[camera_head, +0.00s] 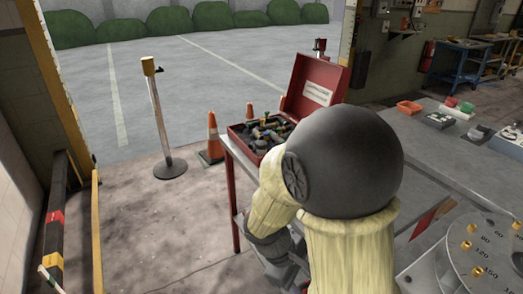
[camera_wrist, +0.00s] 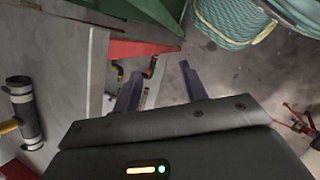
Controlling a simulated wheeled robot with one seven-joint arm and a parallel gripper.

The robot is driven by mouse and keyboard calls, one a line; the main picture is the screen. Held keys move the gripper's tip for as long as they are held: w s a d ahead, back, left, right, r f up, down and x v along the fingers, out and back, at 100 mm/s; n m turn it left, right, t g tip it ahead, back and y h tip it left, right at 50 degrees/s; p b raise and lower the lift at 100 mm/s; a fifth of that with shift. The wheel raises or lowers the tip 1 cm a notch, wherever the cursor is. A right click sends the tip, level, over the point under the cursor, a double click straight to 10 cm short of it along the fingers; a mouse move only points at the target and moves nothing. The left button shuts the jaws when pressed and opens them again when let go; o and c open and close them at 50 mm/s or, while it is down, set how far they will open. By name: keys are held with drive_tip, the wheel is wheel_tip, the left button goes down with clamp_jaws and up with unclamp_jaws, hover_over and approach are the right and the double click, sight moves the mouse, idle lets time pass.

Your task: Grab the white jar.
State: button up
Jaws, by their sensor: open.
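I cannot make out a white jar in either view. My gripper (camera_wrist: 160,72) shows in the wrist view with its two dark fingers apart and nothing visible between them. In the head view my own arm, with a large dark round joint and cream covers, blocks the middle of the picture. The fingers cannot be seen there.
An open red toolbox (camera_head: 315,85) full of dark parts stands on the bench (camera_head: 440,150) beside my arm. A traffic cone (camera_head: 213,138) and post (camera_head: 158,115) stand on the floor. A teal rope coil (camera_wrist: 235,20) and dark cylinder (camera_wrist: 24,108) show in the wrist view.

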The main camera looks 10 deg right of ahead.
drive_tip(key=r+m+t+y, duration=0.1)
drive_tip(key=m, duration=0.2)
drive_tip(key=r+m+t+y, duration=0.1)
drive_tip(key=m+y, duration=0.1)
drive_tip(key=m, duration=0.1)
drive_tip(key=a+r+m+t+y, duration=0.1)
drive_tip(key=m+t+y, duration=0.1)
drive_tip(key=m, duration=0.1)
drive_tip(key=shift+w, duration=0.4)
drive_tip(key=shift+c, duration=0.7)
drive_tip(key=shift+w, duration=0.15)
